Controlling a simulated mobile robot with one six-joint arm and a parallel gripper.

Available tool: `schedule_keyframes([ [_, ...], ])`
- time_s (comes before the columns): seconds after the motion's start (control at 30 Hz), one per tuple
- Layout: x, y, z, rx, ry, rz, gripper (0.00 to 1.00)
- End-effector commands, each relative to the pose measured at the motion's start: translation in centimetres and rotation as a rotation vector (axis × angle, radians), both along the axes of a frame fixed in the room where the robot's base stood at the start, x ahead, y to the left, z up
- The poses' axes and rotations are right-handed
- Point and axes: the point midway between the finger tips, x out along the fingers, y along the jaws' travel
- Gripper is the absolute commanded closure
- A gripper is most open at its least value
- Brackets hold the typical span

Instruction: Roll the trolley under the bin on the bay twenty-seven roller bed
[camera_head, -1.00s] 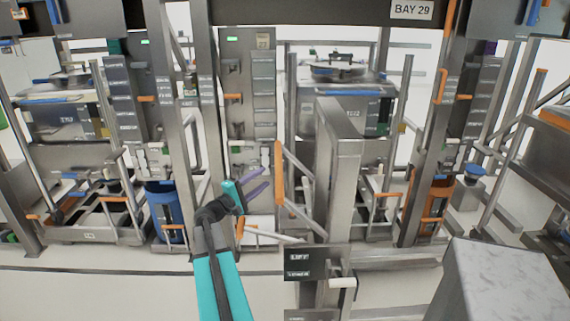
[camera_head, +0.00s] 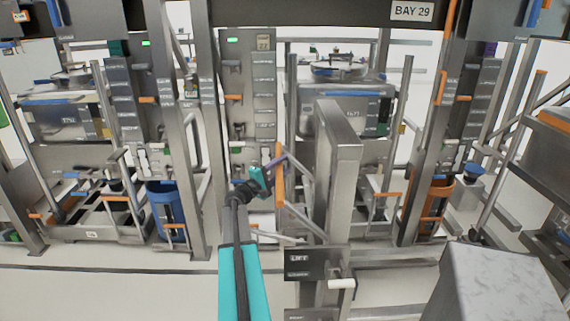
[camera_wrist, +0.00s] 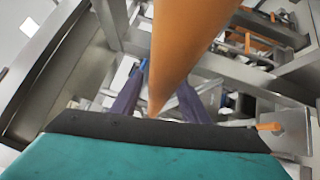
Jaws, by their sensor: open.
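My gripper (camera_head: 277,164), teal with purple fingers, is open beside an upright orange handle (camera_head: 279,190) near the middle of the head view. In the wrist view the orange handle (camera_wrist: 190,40) runs between the two fingers of my gripper (camera_wrist: 163,82); I cannot tell whether they touch it. The handle joins grey struts beside a tall grey column (camera_head: 340,170) with a dark "LIFT" plate (camera_head: 303,264) at its foot. Grey metal bins stand at the right bay (camera_head: 343,112) and the left bay (camera_head: 62,121). No bay twenty-seven sign is legible.
A "BAY 29" sign (camera_head: 411,11) hangs at the top. A blue tub (camera_head: 165,208) and an orange tub (camera_head: 438,203) stand among the posts. A grey block (camera_head: 500,285) fills the near right. Pale floor (camera_head: 130,290) is clear at the near left.

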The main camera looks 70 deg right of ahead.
Motion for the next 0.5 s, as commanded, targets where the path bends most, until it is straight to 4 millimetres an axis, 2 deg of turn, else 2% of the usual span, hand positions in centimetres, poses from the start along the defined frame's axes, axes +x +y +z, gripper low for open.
schedule_keyframes([
  [0.2, -0.7, -1.5, 0.2, 0.0, 0.001, -0.001, 0.59],
  [0.5, -0.8, -1.6, 0.2, 0.0, 0.0, -0.001, 0.59],
])
